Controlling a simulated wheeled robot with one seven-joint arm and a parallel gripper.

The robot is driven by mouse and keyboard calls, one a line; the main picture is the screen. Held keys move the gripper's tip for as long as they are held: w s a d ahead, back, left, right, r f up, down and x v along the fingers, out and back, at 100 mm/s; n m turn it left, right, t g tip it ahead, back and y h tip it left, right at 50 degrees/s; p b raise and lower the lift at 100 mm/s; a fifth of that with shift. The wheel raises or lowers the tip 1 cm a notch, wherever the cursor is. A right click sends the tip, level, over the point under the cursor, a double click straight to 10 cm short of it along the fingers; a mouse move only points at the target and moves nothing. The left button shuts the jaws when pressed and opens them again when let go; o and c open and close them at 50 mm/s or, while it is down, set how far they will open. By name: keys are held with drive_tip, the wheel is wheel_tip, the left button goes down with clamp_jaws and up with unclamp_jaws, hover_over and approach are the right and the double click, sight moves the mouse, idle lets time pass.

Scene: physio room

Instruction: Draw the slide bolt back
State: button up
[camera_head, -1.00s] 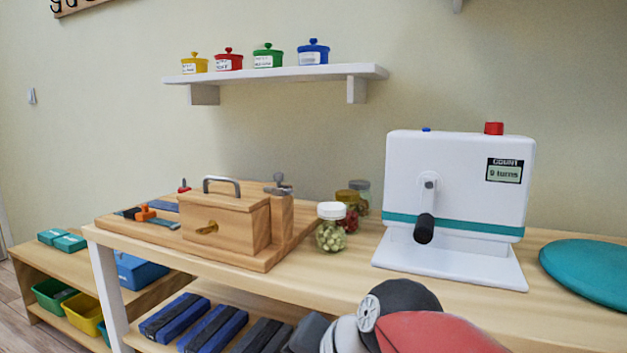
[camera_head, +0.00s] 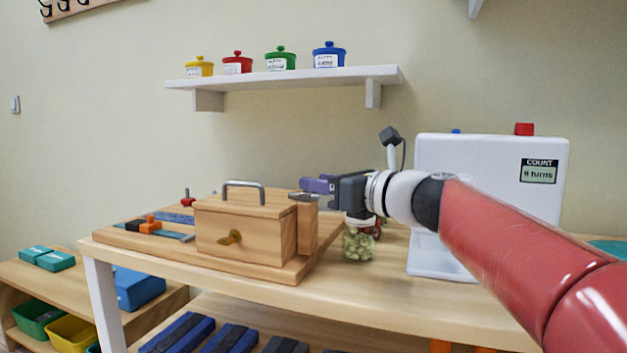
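A wooden latch board (camera_head: 120,238) lies on the table. At its left, an orange and black slider (camera_head: 150,226) sits on a flat grey-blue strip; this looks like the slide bolt, though its detail is small. A wooden box (camera_head: 245,218) on the board has a grey handle on its lid and a brass turn piece on its front. A wooden post (camera_head: 307,228) stands right of the box with a grey metal fitting on top. My gripper (camera_head: 310,186), with purple fingers, points left just above or behind this post, apart from the slider. Its finger gap is not clear.
A white crank machine (camera_head: 490,160) stands at the right, partly behind my arm. A jar (camera_head: 357,243) of pale green pieces stands right of the board, below my gripper. A shelf (camera_head: 285,78) with coloured pots hangs above. The table's front edge is clear.

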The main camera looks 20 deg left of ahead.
drive_tip(key=shift+x, duration=2.15)
